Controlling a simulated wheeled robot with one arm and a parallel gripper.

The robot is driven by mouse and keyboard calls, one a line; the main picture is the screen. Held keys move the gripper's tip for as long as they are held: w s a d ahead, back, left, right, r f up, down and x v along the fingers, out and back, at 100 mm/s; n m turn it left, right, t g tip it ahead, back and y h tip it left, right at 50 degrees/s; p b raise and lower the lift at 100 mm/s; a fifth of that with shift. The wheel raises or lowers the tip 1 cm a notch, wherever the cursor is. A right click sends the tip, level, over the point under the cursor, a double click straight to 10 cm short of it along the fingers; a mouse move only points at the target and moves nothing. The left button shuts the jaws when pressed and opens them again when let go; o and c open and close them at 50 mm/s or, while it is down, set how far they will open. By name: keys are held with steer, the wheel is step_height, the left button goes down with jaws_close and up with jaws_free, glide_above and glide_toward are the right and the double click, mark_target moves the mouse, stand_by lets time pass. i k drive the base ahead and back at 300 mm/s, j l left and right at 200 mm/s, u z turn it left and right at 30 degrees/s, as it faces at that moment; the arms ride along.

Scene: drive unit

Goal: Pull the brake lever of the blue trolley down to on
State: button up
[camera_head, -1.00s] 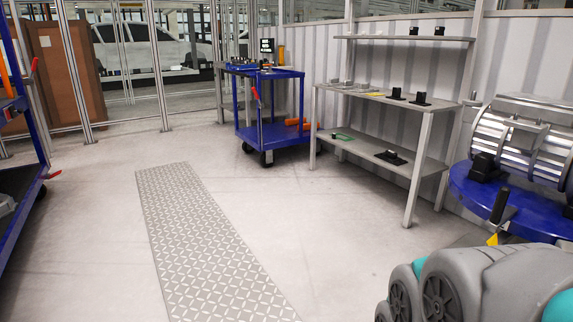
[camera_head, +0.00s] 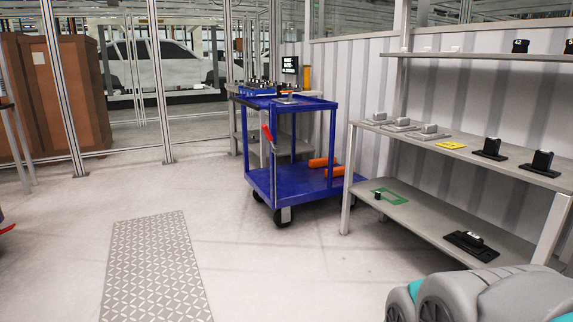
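My grey and teal arm (camera_head: 490,295) fills the lower right corner. My gripper is not in this view.
A grey shelf unit (camera_head: 445,157) with small black and grey parts stands right of the trolley. A patterned floor plate (camera_head: 154,270) lies at lower left. The floor before the trolley is clear. Brown cabinets (camera_head: 75,90) and metal frame posts stand behind left.

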mark_target(275, 149)
steer(key=i+u, duration=0.15)
steer(key=i, duration=0.35)
steer(key=i+l+u, duration=0.15)
steer(key=i, duration=0.35)
